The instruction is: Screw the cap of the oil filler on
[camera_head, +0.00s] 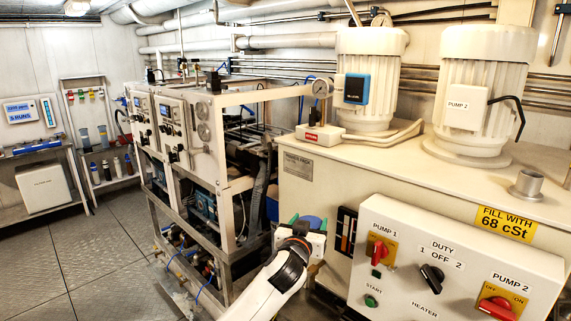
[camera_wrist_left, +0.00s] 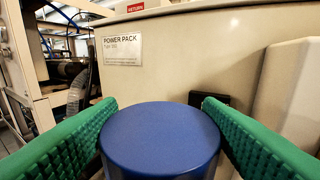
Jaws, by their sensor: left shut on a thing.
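My left gripper (camera_head: 306,226) is in front of the power pack, low in the middle of the head view. Its green fingers are shut on a round blue cap (camera_wrist_left: 160,143), which fills the lower middle of the left wrist view with its flat top showing. The cap also shows in the head view (camera_head: 313,221), partly hidden by the gripper. The oil filler neck (camera_head: 527,186), a short grey metal stub with a wide flange, stands on the power pack's top at the right, apart from the gripper. No cap shows on it. My right gripper is not in view.
The cream power pack (camera_head: 318,196) carries two motors (camera_head: 367,75) and a yellow "68 cSt" label (camera_head: 506,224). A control box (camera_head: 455,262) with red knobs juts out below the filler. A machine frame (camera_head: 222,165) stands left of my gripper. The floor (camera_head: 95,245) at left is clear.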

